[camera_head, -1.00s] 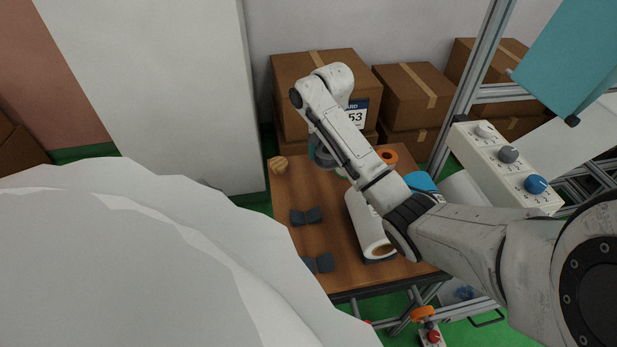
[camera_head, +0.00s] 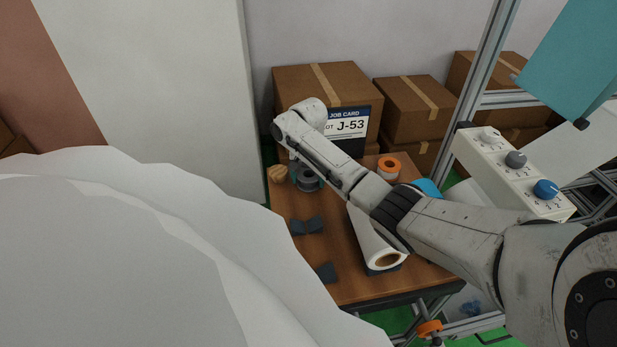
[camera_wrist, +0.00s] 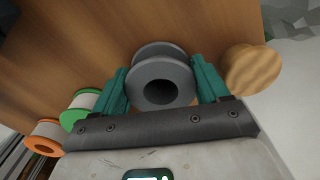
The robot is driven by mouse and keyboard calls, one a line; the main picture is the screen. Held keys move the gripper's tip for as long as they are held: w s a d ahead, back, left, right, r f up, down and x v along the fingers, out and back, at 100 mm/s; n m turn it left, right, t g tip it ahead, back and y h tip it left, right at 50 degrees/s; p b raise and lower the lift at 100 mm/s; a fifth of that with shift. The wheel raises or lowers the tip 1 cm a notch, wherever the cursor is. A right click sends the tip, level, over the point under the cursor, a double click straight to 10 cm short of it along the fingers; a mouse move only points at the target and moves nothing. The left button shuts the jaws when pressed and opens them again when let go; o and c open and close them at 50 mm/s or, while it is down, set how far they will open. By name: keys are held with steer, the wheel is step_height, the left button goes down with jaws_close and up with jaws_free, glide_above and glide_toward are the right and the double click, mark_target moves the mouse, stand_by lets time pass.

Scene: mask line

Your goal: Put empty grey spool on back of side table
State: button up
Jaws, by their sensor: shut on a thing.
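The empty grey spool (camera_wrist: 160,80) sits between the two teal fingers of my gripper (camera_wrist: 163,88) in the wrist view, with its dark bore facing the camera. The fingers are shut on it from both sides. In the head view the grey spool (camera_head: 308,180) shows below my wrist at the back left of the wooden side table (camera_head: 330,255). My arm partly hides the gripper there. I cannot tell whether the spool touches the table top.
A round wooden piece (camera_wrist: 251,70) is close beside the right finger. A green-rimmed spool (camera_wrist: 80,108) and an orange spool (camera_wrist: 45,137) are on the other side. A white roll (camera_head: 375,240) and dark blocks (camera_head: 307,226) lie further forward. Cardboard boxes (camera_head: 325,85) stand behind.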

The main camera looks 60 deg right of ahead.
steer(key=shift+f, duration=0.1)
steer(key=o, duration=1)
steer(key=shift+o, duration=0.2)
step_height(320, 180, up, 12)
steer(key=p, duration=0.1)
